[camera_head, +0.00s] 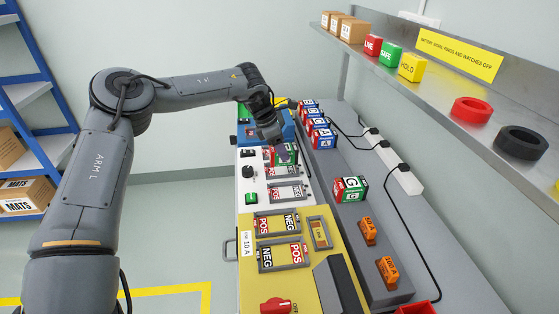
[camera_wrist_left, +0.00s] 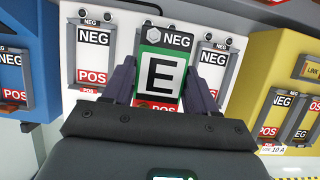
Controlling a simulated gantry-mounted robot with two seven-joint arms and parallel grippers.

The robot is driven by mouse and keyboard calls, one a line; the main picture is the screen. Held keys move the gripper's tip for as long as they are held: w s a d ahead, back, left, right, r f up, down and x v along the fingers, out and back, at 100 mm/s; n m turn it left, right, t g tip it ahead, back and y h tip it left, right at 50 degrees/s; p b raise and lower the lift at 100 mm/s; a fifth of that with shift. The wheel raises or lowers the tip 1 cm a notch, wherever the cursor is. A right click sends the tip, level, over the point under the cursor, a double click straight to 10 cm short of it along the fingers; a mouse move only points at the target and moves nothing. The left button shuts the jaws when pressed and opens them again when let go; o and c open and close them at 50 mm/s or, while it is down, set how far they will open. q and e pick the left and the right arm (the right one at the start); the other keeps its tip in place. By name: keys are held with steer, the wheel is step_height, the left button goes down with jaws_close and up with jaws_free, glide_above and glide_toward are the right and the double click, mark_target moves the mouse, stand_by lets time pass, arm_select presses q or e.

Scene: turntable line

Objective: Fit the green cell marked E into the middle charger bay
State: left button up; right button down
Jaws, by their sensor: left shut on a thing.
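In the left wrist view the cell covers the charger's middle bay, between an empty left bay (camera_wrist_left: 93,55) and an empty right bay (camera_wrist_left: 212,67). I cannot tell whether it is seated or just above. My right gripper is not in view.
A yellow panel (camera_head: 247,223) with slots lies nearer, and a blue unit (camera_head: 288,131) lies beyond. A red-and-green block marked G (camera_head: 350,189) and several other cells (camera_head: 319,134) stand on the grey bench to the right. Cables and a shelf (camera_head: 450,100) are farther right.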

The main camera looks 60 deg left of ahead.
arm_select(q)
steer(key=shift+s+a+f, duration=0.15)
steer(key=shift+a, duration=0.1)
steer(key=shift+f+b, duration=0.85)
steer(key=shift+f, duration=1.1)
steer(key=shift+f, duration=0.15)
steer(key=o, duration=1.5)
